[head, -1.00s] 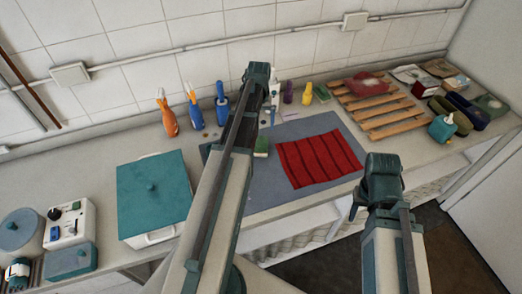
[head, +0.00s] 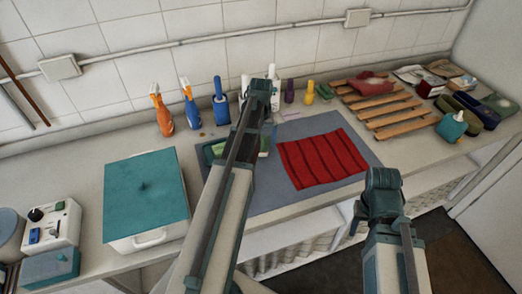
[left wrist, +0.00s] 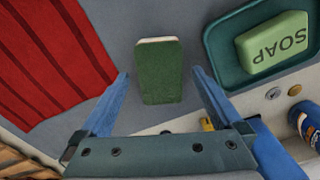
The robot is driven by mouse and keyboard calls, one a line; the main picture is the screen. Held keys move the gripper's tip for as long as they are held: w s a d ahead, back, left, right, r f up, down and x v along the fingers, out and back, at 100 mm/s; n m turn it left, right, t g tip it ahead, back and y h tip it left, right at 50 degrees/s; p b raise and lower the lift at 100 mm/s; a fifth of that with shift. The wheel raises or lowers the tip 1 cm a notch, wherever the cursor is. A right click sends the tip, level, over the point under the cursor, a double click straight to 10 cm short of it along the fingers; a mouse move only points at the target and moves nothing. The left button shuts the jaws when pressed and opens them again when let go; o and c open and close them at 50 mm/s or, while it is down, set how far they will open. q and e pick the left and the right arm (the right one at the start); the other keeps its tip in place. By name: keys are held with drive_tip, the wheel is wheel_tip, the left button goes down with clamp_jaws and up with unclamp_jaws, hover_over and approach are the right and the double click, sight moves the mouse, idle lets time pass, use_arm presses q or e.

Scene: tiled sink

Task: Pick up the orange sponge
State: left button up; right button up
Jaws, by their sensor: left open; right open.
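A sponge with a dark green top and a cream edge (left wrist: 160,70) lies on the grey mat in the left wrist view. No orange sponge can be made out. My left gripper (left wrist: 161,74) is open, its blue fingers on either side of the green sponge but apart from it. In the head view my left gripper (head: 265,92) is above the mat, and its arm hides most of the sponge. My right gripper (head: 362,212) is open and empty in front of the counter edge, right of the mat.
A red cloth (head: 322,158) lies on the grey mat (head: 300,202). A soap bar (left wrist: 272,42) sits in a teal dish (left wrist: 226,58) beside the sponge. Bottles (head: 190,108) stand along the wall. A teal-lidded tub (head: 146,196) is left; a wooden rack (head: 385,108) is right.

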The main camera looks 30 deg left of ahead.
use_arm(q)
wheel_tip(320, 180, down, 2)
drive_tip(key=shift+f+b, duration=0.1)
drive_tip(key=shift+b, duration=0.45)
use_arm(e)
wheel_tip(320, 180, down, 2)
use_arm(q)
drive_tip(key=c, duration=1.5)
drive_tip(key=shift+r+p, duration=0.3)
drive_tip(key=shift+r, duration=0.05)
use_arm(e)
drive_tip(key=shift+r, duration=0.25)
